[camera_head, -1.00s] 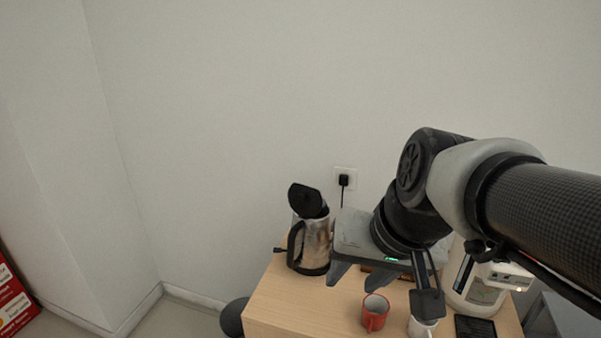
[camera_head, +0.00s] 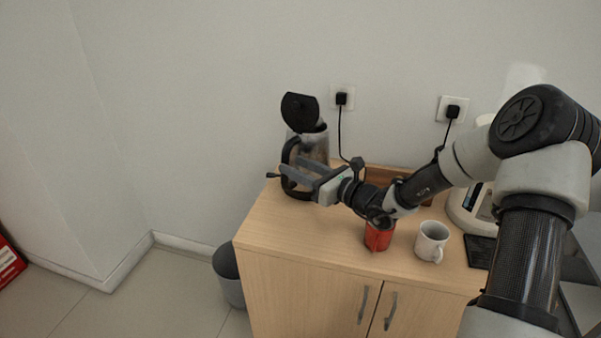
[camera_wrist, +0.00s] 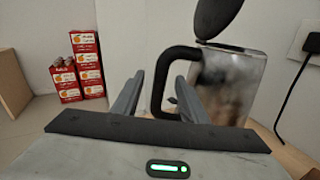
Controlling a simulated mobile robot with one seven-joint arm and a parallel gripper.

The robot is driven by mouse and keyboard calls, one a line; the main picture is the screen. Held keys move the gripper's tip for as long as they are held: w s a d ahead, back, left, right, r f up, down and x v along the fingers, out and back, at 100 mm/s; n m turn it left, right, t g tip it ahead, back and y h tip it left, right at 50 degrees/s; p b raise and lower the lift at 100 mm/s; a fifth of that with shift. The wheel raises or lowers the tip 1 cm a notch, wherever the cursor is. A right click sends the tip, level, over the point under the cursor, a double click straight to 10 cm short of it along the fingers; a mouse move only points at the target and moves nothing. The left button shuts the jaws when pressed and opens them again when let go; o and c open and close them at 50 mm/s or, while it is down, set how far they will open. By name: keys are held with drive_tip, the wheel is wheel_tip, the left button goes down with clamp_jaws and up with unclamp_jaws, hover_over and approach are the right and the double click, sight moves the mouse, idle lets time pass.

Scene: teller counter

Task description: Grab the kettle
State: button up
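The kettle (camera_head: 316,150) is a steel jug with a black handle and a raised black lid, upright on the back left of the wooden cabinet top. In the wrist view the kettle body (camera_wrist: 232,85) stands right of centre. Its black handle (camera_wrist: 163,82) loops toward the left, between my two fingers as seen there. My gripper (camera_head: 286,174) points left at the kettle's handle side, with its fingers spread apart. In the wrist view my gripper (camera_wrist: 160,95) is open, and I cannot tell whether a finger touches the handle.
A red mug (camera_head: 379,238) and a white mug (camera_head: 431,241) stand on the cabinet top (camera_head: 290,228) near my arm. A white machine (camera_head: 470,207) is at the right. A grey bin (camera_head: 229,275) stands left of the cabinet. Red boxes (camera_wrist: 88,65) are stacked beyond.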

drive_tip(key=b+x, duration=0.1)
drive_tip(key=x, duration=0.7)
drive_tip(key=shift+w+r, duration=0.3)
drive_tip(key=shift+r, duration=0.1)
drive_tip(key=shift+a, duration=0.1)
clamp_jaws()
idle(0.8)
drive_tip(key=shift+r, duration=0.25)
